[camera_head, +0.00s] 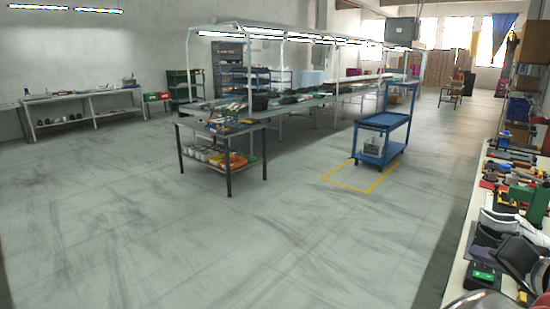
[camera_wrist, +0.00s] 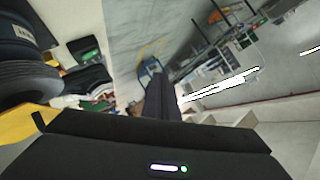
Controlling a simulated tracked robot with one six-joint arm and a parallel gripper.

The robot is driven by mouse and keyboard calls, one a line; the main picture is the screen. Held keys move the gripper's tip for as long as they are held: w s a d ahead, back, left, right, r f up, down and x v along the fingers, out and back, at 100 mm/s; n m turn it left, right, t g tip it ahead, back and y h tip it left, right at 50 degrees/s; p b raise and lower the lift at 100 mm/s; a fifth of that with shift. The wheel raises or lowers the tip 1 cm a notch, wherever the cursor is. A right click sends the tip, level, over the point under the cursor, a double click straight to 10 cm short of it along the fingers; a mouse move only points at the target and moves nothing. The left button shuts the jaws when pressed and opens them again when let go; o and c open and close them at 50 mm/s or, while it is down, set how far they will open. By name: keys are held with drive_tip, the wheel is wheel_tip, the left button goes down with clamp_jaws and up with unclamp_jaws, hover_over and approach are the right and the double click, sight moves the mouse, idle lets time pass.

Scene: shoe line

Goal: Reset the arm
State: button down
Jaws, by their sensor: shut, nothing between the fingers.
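My gripper (camera_wrist: 164,98) shows in the wrist view as dark fingers in the middle, shut together with nothing between them. The dark wrist housing with a small green light fills the bottom of that view. The wrist view is tilted, and the fingers point out over the room, touching nothing that I can see. In the head view I cannot make out the gripper.
A cluttered bench (camera_head: 452,296) with shoes and tools runs along the right. A black-topped table (camera_head: 222,131) stands mid-floor. A blue cart (camera_head: 383,122) stands by a yellow floor outline (camera_head: 372,189). The long line (camera_head: 290,106) is behind. The front floor is clear.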

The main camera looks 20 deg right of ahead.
drive_tip(key=w+a+f+n+g+y, duration=0.1)
drive_tip(key=w+a+n+y, duration=0.1)
drive_tip(key=w+a, duration=0.45)
drive_tip(key=w+a+f+n+g+y, duration=0.1)
drive_tip(key=w+a+f+n+y, duration=0.2)
drive_tip(key=a, duration=0.7)
drive_tip(key=w+a+n+g+y, duration=0.1)
drive_tip(key=w+a+n+g, duration=0.1)
drive_tip(key=w+a, duration=0.6)
drive_tip(key=s+a+f+n+g, duration=0.1)
drive_tip(key=s+a+f+n, duration=0.1)
drive_tip(key=s+a, duration=0.4)
drive_tip(key=s+a+f+n, duration=0.2)
drive_tip(key=s+a+n, duration=0.2)
drive_tip(key=a, duration=0.9)
drive_tip(key=shift+s+f+n+g+h, duration=0.3)
drive_tip(key=shift+s+g, duration=0.1)
drive_tip(key=shift+s, duration=1.35)
drive_tip(key=shift+d, duration=0.1)
